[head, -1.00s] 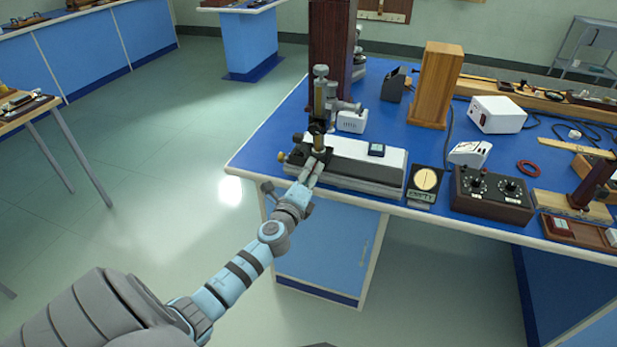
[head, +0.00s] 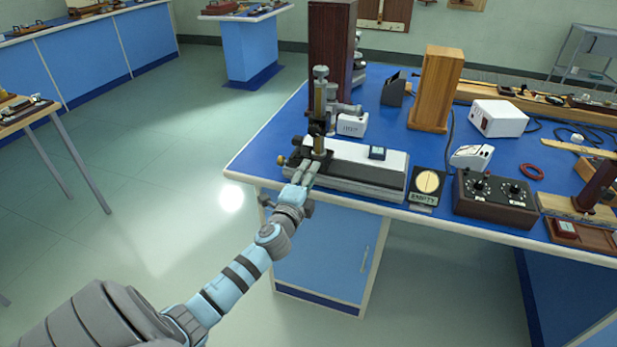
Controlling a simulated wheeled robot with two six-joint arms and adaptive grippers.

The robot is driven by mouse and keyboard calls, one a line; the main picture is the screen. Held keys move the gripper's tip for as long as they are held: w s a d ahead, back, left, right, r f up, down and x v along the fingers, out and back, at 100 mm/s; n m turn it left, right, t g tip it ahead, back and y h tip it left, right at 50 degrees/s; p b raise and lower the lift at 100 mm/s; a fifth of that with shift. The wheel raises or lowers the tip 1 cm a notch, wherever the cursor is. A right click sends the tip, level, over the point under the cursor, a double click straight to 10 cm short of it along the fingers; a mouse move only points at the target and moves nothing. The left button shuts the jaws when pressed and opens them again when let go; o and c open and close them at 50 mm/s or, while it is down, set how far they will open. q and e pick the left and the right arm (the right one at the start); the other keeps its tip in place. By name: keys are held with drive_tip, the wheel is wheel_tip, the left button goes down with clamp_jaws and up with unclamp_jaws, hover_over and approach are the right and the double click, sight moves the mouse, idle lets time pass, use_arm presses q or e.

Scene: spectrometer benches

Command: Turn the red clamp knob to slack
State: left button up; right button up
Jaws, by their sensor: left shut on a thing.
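The instrument with an upright brass and grey column (head: 319,105) stands at the left front corner of the blue bench, on a long grey and white base (head: 365,160). My left gripper (head: 307,173) reaches in from the lower left to the front of the column's foot. Its fingers are close together and shut on a small part there. The red clamp knob cannot be made out; the fingers cover that spot. A small brass knob (head: 281,160) sticks out just left of the fingers. My right gripper is not in view.
On the blue bench (head: 262,150) a round dial on a dark stand (head: 428,183), a dark box with two knobs (head: 495,198) and a wooden block (head: 435,88) stand to the right. A tall dark brown case (head: 331,45) stands behind the column.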

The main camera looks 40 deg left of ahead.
use_arm(q)
drive_tip(key=shift+f, duration=0.1)
drive_tip(key=o, duration=1.2)
drive_tip(key=shift+c, duration=0.2)
drive_tip(key=v, duration=1.2)
